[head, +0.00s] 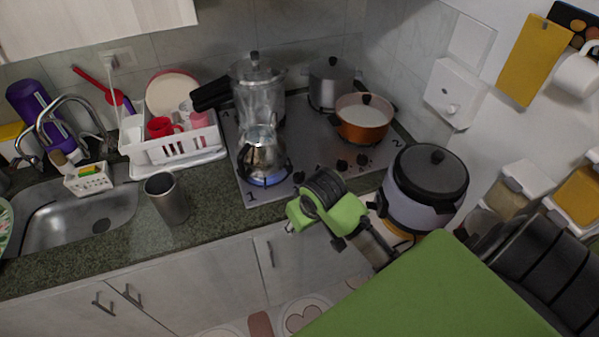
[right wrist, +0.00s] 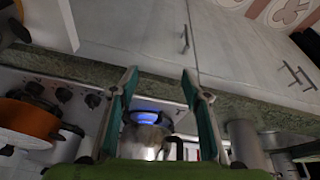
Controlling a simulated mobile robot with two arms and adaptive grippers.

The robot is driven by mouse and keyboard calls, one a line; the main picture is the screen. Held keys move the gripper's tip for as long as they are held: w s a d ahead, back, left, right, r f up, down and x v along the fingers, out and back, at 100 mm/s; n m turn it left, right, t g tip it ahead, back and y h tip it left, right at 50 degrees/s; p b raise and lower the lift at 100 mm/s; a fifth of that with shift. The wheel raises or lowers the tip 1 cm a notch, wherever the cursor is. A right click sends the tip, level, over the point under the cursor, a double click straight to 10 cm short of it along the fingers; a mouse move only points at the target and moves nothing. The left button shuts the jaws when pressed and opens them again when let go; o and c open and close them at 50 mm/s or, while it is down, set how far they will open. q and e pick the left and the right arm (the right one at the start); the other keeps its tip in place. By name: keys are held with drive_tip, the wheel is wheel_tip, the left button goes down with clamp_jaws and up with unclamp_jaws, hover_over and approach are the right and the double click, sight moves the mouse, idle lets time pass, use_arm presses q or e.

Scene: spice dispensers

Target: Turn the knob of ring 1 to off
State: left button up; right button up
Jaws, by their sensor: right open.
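Ring 1 (head: 266,181) is at the front left of the steel stove (head: 310,135), by the printed "1", with a blue flame lit. A metal pot (head: 263,157) stands on it. A dark knob (head: 299,178) shows just right of this ring. My right gripper (right wrist: 158,78) is open and empty, its two fingers apart in the right wrist view. The blue flame (right wrist: 147,116) shows between and beyond them. The knob nearest the flame seems partly hidden by the left finger there. In the head view, my right wrist covers part of the stove's front edge. My left gripper is not in view.
Other knobs (head: 342,165) line the stove front. An orange pot (head: 364,118) and a tall pot (head: 258,88) stand on other rings. A rice cooker (head: 426,190) is to the right. A metal cup (head: 166,198) stands left of the stove, near the dish rack (head: 170,148).

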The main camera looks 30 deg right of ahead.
sight(300, 175)
drive_tip(key=w+d+r+m, duration=0.3)
drive_tip(key=w+d+r, duration=0.6)
drive_tip(key=w, duration=0.3)
drive_tip(key=shift+h, duration=0.3)
drive_tip(key=p+x, duration=0.1)
drive_tip(key=x, duration=0.3)
drive_tip(key=p+x, duration=0.1)
drive_tip(key=x, duration=0.3)
drive_tip(key=p+x, duration=0.1)
drive_tip(key=x, duration=0.4)
drive_tip(key=shift+w+a, duration=0.1)
drive_tip(key=shift+a, duration=0.2)
drive_tip(key=c, duration=1.1)
